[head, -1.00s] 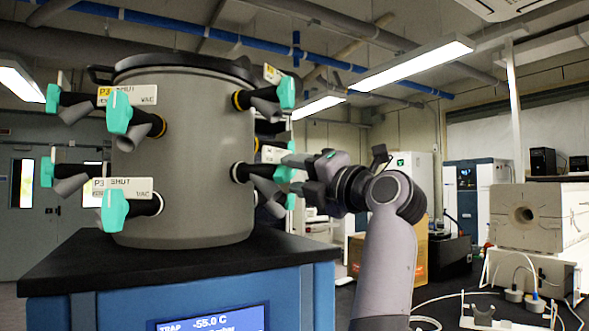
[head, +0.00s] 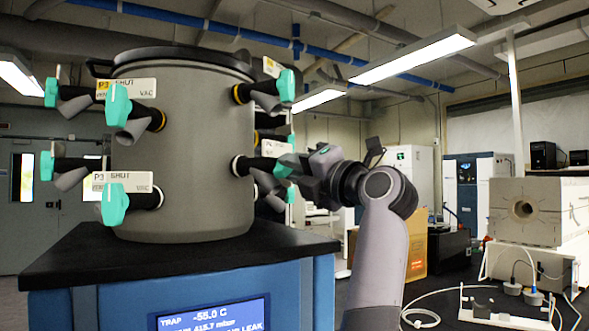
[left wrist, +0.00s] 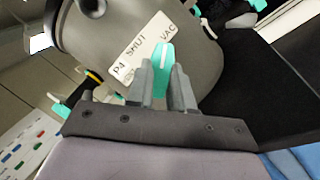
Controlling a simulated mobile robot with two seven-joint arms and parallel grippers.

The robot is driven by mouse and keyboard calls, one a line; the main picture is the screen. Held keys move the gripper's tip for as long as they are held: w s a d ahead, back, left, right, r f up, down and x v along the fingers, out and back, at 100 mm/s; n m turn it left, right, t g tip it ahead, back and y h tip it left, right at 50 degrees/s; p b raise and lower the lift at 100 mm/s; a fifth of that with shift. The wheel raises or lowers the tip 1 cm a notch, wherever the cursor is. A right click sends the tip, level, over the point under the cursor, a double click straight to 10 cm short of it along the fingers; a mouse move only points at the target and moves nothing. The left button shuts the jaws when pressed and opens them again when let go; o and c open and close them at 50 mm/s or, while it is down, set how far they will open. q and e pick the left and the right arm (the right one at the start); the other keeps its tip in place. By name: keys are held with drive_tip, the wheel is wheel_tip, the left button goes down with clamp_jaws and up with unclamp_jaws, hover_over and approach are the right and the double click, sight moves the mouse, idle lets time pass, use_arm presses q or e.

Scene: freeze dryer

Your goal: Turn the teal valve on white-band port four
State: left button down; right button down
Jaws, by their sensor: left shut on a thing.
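The grey drum carries ports in two rows, upper ones with yellow bands and lower ones with white bands. The teal valve (head: 282,169) of the lower right white-band port (head: 238,166) points towards my arm. In the left wrist view its teal handle (left wrist: 163,56) stands between my fingers, beside a white label (left wrist: 146,48) reading P4 SHUT and VAC. My left gripper (head: 293,165) is shut on this handle; its two fingers (left wrist: 162,80) flank it in the left wrist view. My right gripper is not in view.
The upper right yellow-band valve (head: 286,85) sits just above my gripper. Other teal valves, such as the P3 white-band valve (head: 114,204), are on the drum's left. The black top (head: 70,262) of the blue cabinet lies below.

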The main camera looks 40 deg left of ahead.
use_arm(q)
drive_tip(key=n+g, duration=0.2)
drive_tip(key=n, duration=0.3)
drive_tip(key=n+g+y, duration=0.1)
drive_tip(key=n+g, duration=0.1)
drive_tip(key=n, duration=0.3)
drive_tip(key=w+n+g, duration=0.1)
drive_tip(key=n+g, duration=0.1)
drive_tip(key=n, duration=0.3)
drive_tip(key=shift+a+f+g, duration=0.15)
drive_tip(key=shift+f+g, duration=0.1)
drive_tip(key=shift+g, duration=0.15)
drive_tip(key=shift+n, duration=0.3)
drive_tip(key=c, duration=1)
unclamp_jaws()
drive_tip(key=b+v, duration=0.1)
drive_tip(key=v, duration=0.6)
drive_tip(key=shift+f, duration=0.15)
drive_tip(key=shift+y, duration=0.3)
